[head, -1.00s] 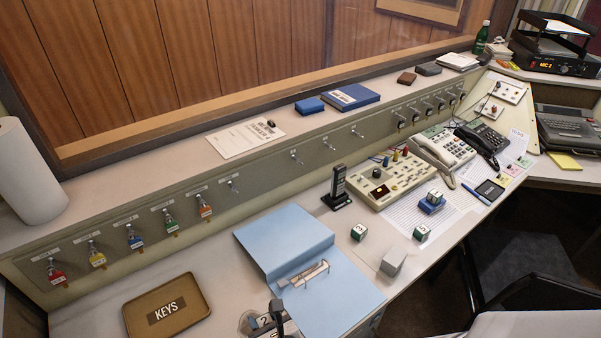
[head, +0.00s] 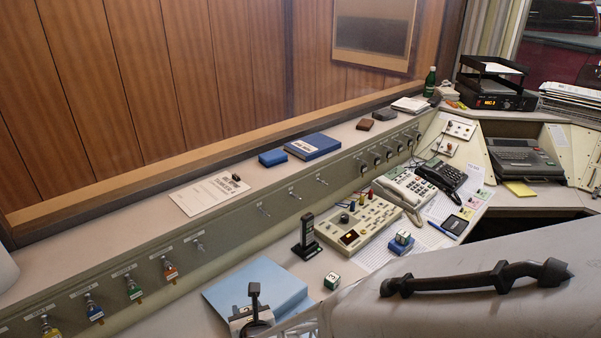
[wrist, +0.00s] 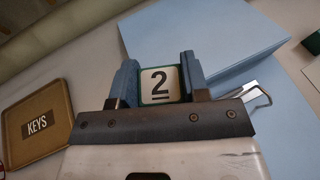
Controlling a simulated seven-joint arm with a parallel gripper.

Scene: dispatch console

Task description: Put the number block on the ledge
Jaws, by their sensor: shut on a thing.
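A white number block with a green edge and a black "2" (wrist: 160,86) is held between the blue fingers of my gripper (wrist: 160,74) in the wrist view. In the head view my gripper (head: 254,312) is partly visible at the bottom edge, over the near part of the desk, and I cannot make out the block there. The ledge (head: 118,248) is the long pale shelf above the panel of key hooks, beyond and above my gripper. Its left stretch is bare.
The ledge holds a paper sheet (head: 208,194), blue books (head: 318,147) and small boxes. A blue binder (head: 262,290), a handset on a stand (head: 306,237) and another number block (head: 332,281) are on the desk. The keys tray (wrist: 37,122) shows in the wrist view.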

